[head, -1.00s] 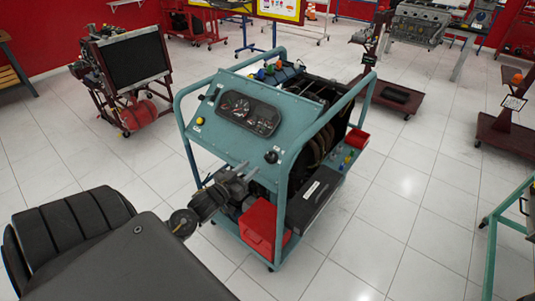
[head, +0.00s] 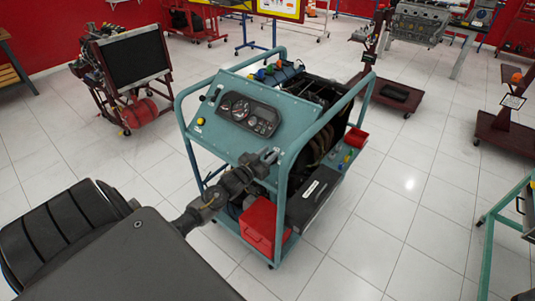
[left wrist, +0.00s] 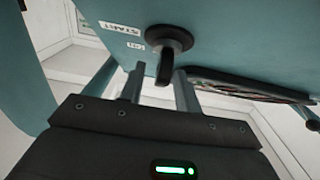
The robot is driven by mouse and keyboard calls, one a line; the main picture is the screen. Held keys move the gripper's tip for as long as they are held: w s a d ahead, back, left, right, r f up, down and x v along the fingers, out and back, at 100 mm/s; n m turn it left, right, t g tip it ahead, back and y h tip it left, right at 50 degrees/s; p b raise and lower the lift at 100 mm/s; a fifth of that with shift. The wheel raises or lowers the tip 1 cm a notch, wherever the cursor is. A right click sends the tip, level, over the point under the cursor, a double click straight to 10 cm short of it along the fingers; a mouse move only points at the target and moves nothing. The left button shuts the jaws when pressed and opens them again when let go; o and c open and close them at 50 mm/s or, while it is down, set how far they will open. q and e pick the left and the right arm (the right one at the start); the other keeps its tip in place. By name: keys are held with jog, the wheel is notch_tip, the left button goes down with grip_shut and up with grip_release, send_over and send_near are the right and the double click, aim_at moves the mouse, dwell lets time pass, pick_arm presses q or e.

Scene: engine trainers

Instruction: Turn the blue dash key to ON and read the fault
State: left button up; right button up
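The teal engine trainer (head: 228,144) stands in mid-floor, with a black gauge cluster (head: 250,113) on its sloping dash. In the left wrist view a dark round key switch (left wrist: 170,38) with a key grip (left wrist: 164,68) sits on the teal panel, beside a START label (left wrist: 120,28). The key looks dark, not blue, here. My left gripper (head: 268,158) is at the dash's lower right corner and hides the switch in the head view. In the left wrist view the gripper (left wrist: 159,76) is open, one finger on each side of the key grip; contact is unclear. My right gripper is out of view.
A teal tube frame (head: 305,150) runs close to the right of my left gripper. A red box (head: 260,222) and a dark case (head: 313,195) sit low on the trainer. A radiator stand (head: 135,65) is at the back left.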

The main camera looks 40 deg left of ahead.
pick_arm(q)
jog(key=shift+c, duration=0.4)
grip_shut()
jog(key=shift+m+h, duration=0.5)
jog(key=m+g+h+b, duration=0.1)
jog(key=m+h+b, duration=0.1)
jog(key=m+h, duration=0.2)
jog(key=shift+f+m+b, duration=0.15)
jog(key=shift+m+b, duration=0.2)
jog(key=shift+m, duration=0.25)
jog(key=m+g+h+b, duration=0.1)
jog(key=m, duration=0.1)
jog(key=m+g+h+b, duration=0.1)
jog(key=m+h, duration=0.1)
jog(key=shift+d, duration=0.2)
jog(key=shift+s+m+g+h+b, duration=0.1)
jog(key=shift+m+g+h+b, duration=0.3)
jog(key=shift+m, duration=0.4)
jog(key=shift+d, duration=0.1)
